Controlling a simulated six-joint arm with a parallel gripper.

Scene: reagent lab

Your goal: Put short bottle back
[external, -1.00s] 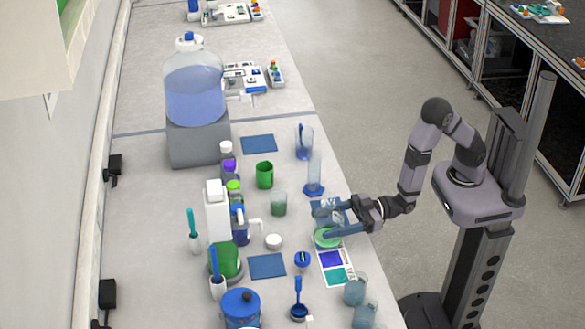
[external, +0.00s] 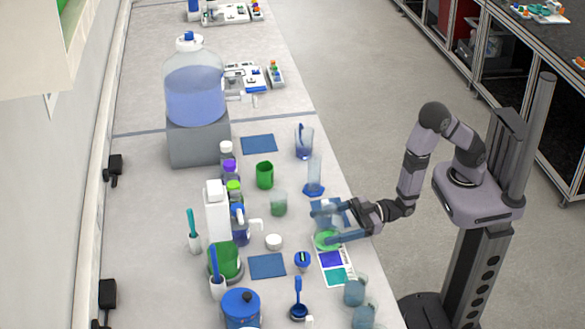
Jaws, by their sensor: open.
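My gripper (external: 322,223) is open over the bench's right edge, its two bluish fingers spread and pointing left. A faint clear object (external: 327,213) shows by the fingers; I cannot tell whether it stands between them. A green dish (external: 325,241) lies just below the lower finger, partly covered. Several small capped bottles stand in a row at left: one with a white cap (external: 226,149), one with a purple cap (external: 230,167) and one with a green cap (external: 234,187). I cannot tell which bottle is the short one.
A large blue-liquid carboy (external: 195,92) stands on a grey block at the back. Blue mats (external: 258,143) and (external: 267,266) lie bare. A green beaker (external: 264,176), a clear cylinder (external: 314,173) and a colour card (external: 337,275) are near the gripper.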

